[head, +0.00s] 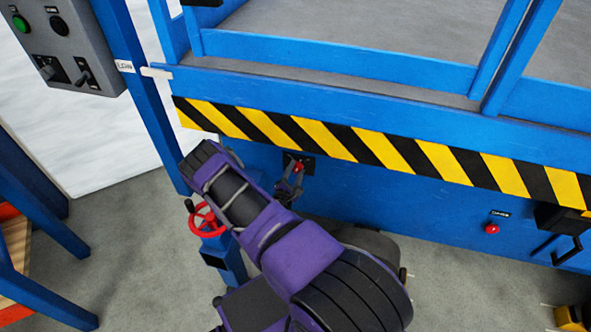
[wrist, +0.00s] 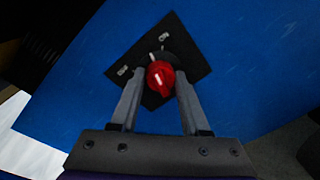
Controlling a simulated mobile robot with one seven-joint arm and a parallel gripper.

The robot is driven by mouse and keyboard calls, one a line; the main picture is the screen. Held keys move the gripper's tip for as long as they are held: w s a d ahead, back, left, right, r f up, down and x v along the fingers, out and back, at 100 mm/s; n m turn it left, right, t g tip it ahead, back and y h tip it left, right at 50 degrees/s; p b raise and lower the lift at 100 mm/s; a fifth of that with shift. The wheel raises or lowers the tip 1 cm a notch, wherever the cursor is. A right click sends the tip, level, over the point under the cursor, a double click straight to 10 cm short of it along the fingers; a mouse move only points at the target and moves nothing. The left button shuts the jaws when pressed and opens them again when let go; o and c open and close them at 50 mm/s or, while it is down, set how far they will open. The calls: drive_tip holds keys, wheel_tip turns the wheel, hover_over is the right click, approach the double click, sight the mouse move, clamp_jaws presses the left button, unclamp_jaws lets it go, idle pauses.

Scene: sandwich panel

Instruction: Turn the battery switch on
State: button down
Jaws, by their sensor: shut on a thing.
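The battery switch is a red knob (wrist: 160,78) on a square black plate (wrist: 185,58) fixed to the blue panel. In the head view the red knob (head: 298,167) shows on the blue side below the striped band. My gripper (wrist: 156,84) has one finger on each side of the knob and is shut on it. It also shows in the head view (head: 293,177), reaching the plate. The fingers hide part of the plate.
A red handwheel (head: 206,220) on a blue post stands left of my arm. A red button (head: 491,228) and a black handle (head: 566,249) are at the right. A grey control box (head: 62,45) hangs upper left. Yellow-black striping (head: 330,140) runs above the switch.

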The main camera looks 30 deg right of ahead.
drive_tip(key=m, duration=0.2)
drive_tip(key=m+p, duration=0.1)
drive_tip(key=m, duration=0.2)
drive_tip(key=shift+s+t+y+p, duration=0.1)
drive_tip(key=shift+t+y+p, duration=0.2)
drive_tip(key=shift+y, duration=0.1)
drive_tip(key=shift+f, duration=0.1)
drive_tip(key=shift+c, duration=1.9)
unclamp_jaws()
drive_tip(key=p+v, duration=0.1)
drive_tip(key=v, duration=1.6)
drive_tip(key=shift+a, duration=0.2)
